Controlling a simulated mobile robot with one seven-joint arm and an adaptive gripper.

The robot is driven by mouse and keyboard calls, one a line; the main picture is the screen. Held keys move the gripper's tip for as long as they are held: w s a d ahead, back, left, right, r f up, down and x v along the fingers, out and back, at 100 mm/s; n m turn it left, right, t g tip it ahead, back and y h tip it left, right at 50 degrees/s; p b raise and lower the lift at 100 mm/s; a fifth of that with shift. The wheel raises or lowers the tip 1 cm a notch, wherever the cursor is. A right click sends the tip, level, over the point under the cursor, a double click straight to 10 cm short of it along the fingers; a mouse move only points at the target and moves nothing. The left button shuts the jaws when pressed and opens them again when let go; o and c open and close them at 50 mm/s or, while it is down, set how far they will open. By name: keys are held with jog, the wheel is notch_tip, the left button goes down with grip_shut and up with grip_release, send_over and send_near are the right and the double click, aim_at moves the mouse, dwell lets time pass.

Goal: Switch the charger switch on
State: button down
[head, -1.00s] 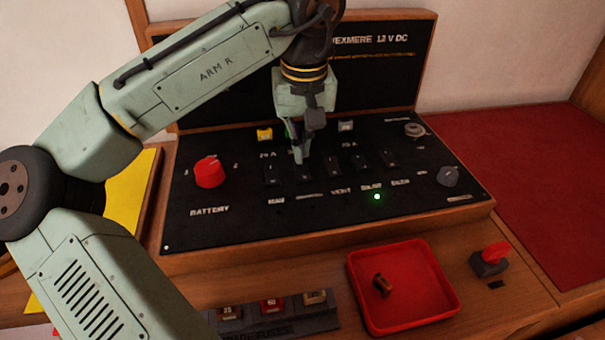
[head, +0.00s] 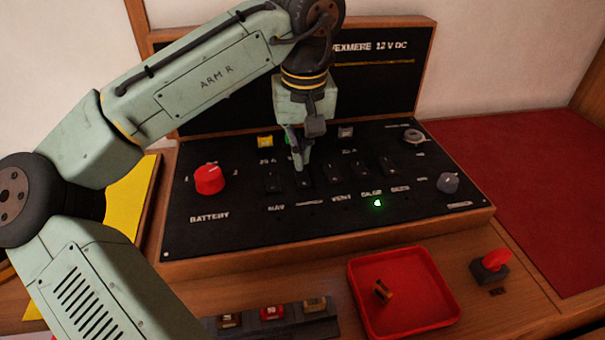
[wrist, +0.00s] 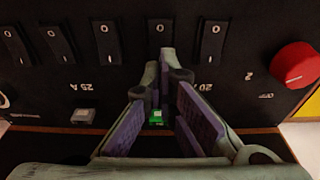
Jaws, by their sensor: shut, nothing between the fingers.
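A row of black rocker switches runs across the black panel. The second switch from the left (head: 305,182) has a longer label below it that I cannot read, so I cannot confirm it as the charger switch. My gripper (head: 300,169) points down at this switch's far end, fingertips together and empty.
The neighbouring switches (head: 272,181) (head: 333,173) stand close on both sides. A red battery knob (head: 209,179) is at left, grey knobs (head: 448,183) at right. A green lamp (head: 377,203) glows below the row. A red tray (head: 430,300) holds a small brown part.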

aim_at(301, 172)
jog(key=shift+f+b, duration=0.65)
jog(key=shift+f, duration=0.45)
dwell(0.7)
notch_tip(301, 172, up, 7)
jog(key=p, duration=0.6)
jog(key=shift+r+p, duration=0.1)
jog(key=shift+p, duration=0.2)
dwell(0.4)
